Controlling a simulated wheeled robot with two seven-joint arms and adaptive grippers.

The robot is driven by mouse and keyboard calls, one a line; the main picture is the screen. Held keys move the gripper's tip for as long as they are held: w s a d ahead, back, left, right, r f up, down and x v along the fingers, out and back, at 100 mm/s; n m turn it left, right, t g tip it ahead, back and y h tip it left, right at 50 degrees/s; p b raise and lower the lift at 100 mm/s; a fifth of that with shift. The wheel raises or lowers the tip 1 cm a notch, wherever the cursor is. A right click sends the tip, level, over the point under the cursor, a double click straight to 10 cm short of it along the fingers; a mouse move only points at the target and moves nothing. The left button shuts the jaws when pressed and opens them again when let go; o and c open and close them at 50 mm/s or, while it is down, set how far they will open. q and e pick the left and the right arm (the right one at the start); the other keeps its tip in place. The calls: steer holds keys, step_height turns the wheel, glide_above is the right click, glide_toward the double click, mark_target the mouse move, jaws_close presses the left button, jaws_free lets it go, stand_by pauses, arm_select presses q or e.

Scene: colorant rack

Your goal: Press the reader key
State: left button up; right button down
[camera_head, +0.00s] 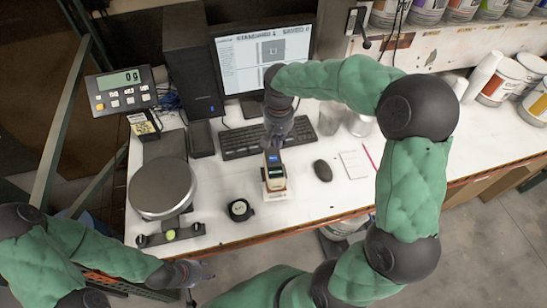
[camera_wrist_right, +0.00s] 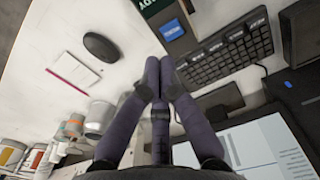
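The reader (camera_head: 275,174) is a small whitish upright device with a dark screen and a blue patch on top, standing on the white table in front of the keyboard. In the right wrist view its dark green top and blue key (camera_wrist_right: 172,30) show at the top edge, just beyond my fingertips. My right gripper (camera_head: 270,146) points down just behind and above the reader; in its wrist view its fingers (camera_wrist_right: 158,72) come together with nothing between them. I cannot tell whether they touch the reader. My left gripper (camera_head: 190,274) is low at the table's front left, away from the reader; its fingers are unclear.
A keyboard (camera_head: 248,141) and monitor (camera_head: 265,55) stand behind the reader. A mouse (camera_head: 322,170) and notepad (camera_head: 354,164) lie to the right. A round black object (camera_head: 240,210) and a scale (camera_head: 162,187) are to the left. Glass jars (camera_head: 330,118) stand near my right arm.

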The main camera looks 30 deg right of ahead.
mark_target(275, 159)
steer(key=a+m+t+y, duration=0.3)
steer(key=a+m+y, duration=0.15)
steer(key=m, duration=0.25)
steer(key=shift+w+d+r+m+t+p, duration=0.2)
steer(key=shift+d+m+t, duration=0.55)
steer(key=shift+m, duration=1)
steer(key=shift+w+d+r+m+t+p, duration=0.1)
steer(key=shift+d+r+m+t, duration=0.35)
steer(key=shift+m+t, duration=0.95)
steer(key=shift+w+d+r+m+t+p, duration=0.15)
steer(key=shift+d+m+t, duration=0.45)
steer(key=shift+m, duration=1.55)
steer(key=shift+d+f, duration=0.15)
step_height(275, 159, down, 8)
steer(key=b, duration=0.8)
steer(key=shift+f, duration=0.25)
steer(key=shift+f, duration=0.1)
steer(key=shift+f+b, duration=0.35)
steer(key=shift+b, duration=0.15)
